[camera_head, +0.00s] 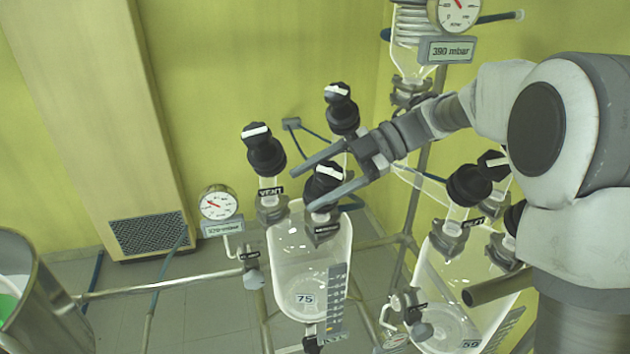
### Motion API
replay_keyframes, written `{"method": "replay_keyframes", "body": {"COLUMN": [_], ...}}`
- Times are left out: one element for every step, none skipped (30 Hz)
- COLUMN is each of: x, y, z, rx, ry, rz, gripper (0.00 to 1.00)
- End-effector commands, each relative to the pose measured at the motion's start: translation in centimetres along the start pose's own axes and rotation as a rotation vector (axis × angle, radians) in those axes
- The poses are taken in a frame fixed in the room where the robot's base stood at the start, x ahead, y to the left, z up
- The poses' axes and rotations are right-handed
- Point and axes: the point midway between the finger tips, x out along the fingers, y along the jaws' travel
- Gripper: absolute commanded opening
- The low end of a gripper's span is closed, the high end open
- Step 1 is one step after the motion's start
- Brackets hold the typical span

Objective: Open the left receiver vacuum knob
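The left receiver (283,262) is a clear glass vessel marked 75. Two black knobs with white bars stand on its top: the vent knob (264,150) at left, over a VENT label, and the vacuum knob (326,181) at right, over a small label too blurred to read surely. My gripper (302,190) reaches in from the right with its two fingers spread. The vacuum knob shows between the fingers, its white bar slanting. I cannot tell whether either finger touches it. The lower finger hides part of the knob's base.
Another black knob (341,108) stands just behind my upper finger. A right receiver (440,300) with its own knobs (468,186) is below my arm. A round gauge (218,203) is left of the left receiver. A metal vessel (40,305) is at lower left.

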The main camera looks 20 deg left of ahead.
Motion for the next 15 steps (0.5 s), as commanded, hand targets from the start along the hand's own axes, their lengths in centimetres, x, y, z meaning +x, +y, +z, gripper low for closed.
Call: {"method": "replay_keyframes", "body": {"x": [0.02,0.0,-0.01,-0.02,-0.03,-0.04,-0.05,-0.06,-0.06,-0.07,-0.07,-0.08,-0.08,-0.09,-0.09], "y": [0.01,0.01,0.02,0.03,0.04,0.04,0.05,0.05,0.06,0.06,0.06,0.07,0.07,0.07,0.07], "z": [0.0,-0.01,-0.02,-0.03,-0.03,-0.03,-0.04,-0.04,-0.05,-0.05,-0.05,-0.05,-0.06,-0.06,-0.06], "rx": [0.0,0.0,0.0,0.0,0.0,0.0,0.0,0.0,0.0,0.0,0.0,0.0,0.0,0.0,0.0], "ry": [0.0,0.0,0.0,0.0,0.0,0.0,0.0,0.0,0.0,0.0,0.0,0.0,0.0,-0.001,-0.001], "rz": [0.0,0.0,0.001,0.001,0.001,0.001,0.002,0.002,0.002,0.002,0.002,0.002,0.002,0.002,0.003], "gripper": [0.81,0.87,0.92,0.92,0.92,0.92,0.92,0.92,0.92,0.92,0.92,0.92,0.92,0.92,0.92]}}
